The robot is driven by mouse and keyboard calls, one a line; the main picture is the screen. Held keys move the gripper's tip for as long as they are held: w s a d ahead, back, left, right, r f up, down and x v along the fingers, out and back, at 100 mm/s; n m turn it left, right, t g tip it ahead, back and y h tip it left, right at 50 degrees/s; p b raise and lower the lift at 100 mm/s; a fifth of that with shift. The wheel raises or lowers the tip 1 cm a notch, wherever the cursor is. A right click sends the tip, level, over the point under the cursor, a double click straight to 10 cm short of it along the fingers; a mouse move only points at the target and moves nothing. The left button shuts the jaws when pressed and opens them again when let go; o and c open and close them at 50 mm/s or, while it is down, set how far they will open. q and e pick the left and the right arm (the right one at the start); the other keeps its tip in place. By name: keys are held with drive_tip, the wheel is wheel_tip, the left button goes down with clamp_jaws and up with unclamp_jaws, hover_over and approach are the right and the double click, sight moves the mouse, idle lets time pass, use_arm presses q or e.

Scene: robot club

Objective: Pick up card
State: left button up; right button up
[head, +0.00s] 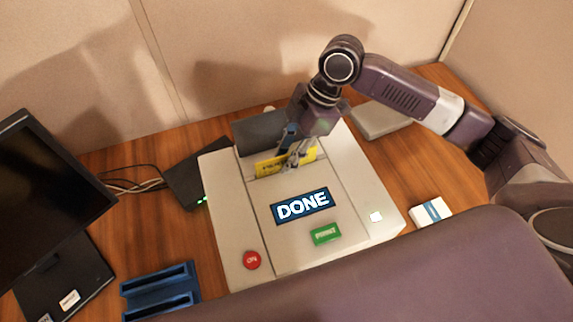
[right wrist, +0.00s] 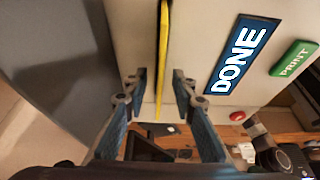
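A yellow card (head: 268,167) stands up out of the slot of a white printer (head: 228,225), in front of its grey raised flap. My right gripper (head: 296,152) is over the card from above and hides part of it. In the right wrist view the card (right wrist: 163,50) shows edge-on as a thin yellow strip. The two fingers of the right gripper (right wrist: 158,82) are spread on either side of it, with a visible gap on each side. The printer's display (head: 303,206) reads DONE. My left gripper is not in view.
A green PRINT button (head: 326,234) and a red button (head: 252,260) are on the printer. A monitor (head: 50,190), a blue holder (head: 160,285) and a black box (head: 190,178) are to its left. A small white box (head: 430,212) lies to the right on the wooden desk.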

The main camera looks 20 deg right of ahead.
drive_tip(key=shift+f, duration=0.25)
idle(0.3)
clamp_jaws()
